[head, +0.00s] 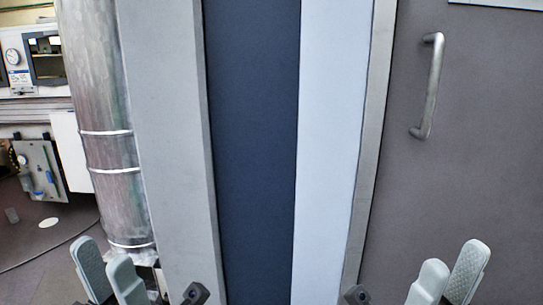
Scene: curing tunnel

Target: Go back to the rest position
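My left gripper (108,272) shows at the bottom left of the head view, with its two pale grey fingers apart and nothing between them. My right gripper (450,274) shows at the bottom right, also with its fingers apart and empty. Both point upward in the picture, and their lower parts are cut off by the bottom edge. Neither is seen touching anything.
A tall panel with a dark blue strip (255,150) fills the middle ahead. A grey door with a metal handle (431,87) is at right. A shiny metal duct (108,130) stands at left. Beyond it are equipment (35,60) and open floor (60,250).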

